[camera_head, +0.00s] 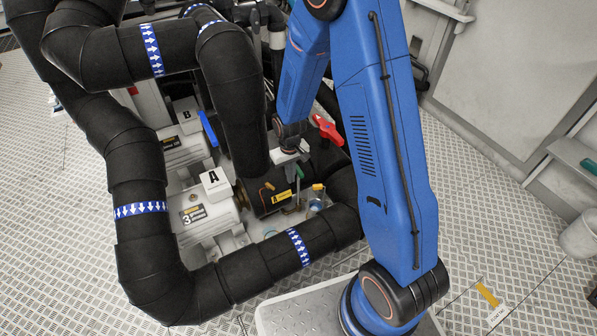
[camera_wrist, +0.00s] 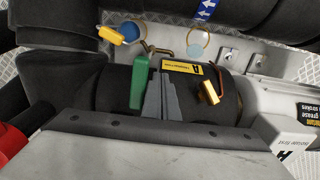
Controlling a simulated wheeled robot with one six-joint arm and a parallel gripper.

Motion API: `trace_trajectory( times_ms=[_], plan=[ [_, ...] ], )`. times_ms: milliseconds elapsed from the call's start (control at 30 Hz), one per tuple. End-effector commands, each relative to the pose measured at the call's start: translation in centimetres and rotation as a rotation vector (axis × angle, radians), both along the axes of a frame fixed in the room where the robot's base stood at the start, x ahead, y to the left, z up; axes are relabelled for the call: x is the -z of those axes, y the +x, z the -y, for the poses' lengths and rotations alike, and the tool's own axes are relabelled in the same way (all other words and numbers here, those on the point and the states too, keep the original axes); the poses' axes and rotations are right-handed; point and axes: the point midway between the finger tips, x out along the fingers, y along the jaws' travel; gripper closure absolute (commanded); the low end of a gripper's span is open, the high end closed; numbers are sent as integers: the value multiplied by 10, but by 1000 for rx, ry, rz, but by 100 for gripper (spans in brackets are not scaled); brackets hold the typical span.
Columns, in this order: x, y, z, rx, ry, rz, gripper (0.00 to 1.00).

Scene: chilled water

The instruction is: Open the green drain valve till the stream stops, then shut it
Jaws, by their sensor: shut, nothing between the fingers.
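The green drain valve handle (camera_wrist: 139,84) stands over the black insulated pipe in the wrist view. It also shows in the head view (camera_head: 299,172), just below my gripper's pale body. My gripper (camera_wrist: 163,82) is shut and empty, its grey fingers just right of the green handle. I cannot tell whether they touch it. A copper drain tube (camera_wrist: 163,51) runs beyond the handle. A clear jar (camera_head: 315,206) with blue in it and a yellow tag (camera_head: 318,187) stands near the pipe. No stream can be made out at this size.
A red handle (camera_head: 327,130) is behind the gripper. A thick black pipe (camera_head: 265,261) crosses in front.

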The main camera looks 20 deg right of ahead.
Motion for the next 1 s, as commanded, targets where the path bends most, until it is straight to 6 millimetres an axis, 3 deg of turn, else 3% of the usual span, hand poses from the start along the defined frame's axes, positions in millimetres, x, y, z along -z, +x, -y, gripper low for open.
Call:
trace_trajectory(
  times_ms=[633, 1000],
  plan=[
    [0, 9, 17, 1, 0, 5, 100],
    [1, 5, 16, 0, -2, -3, 100]
  ],
)
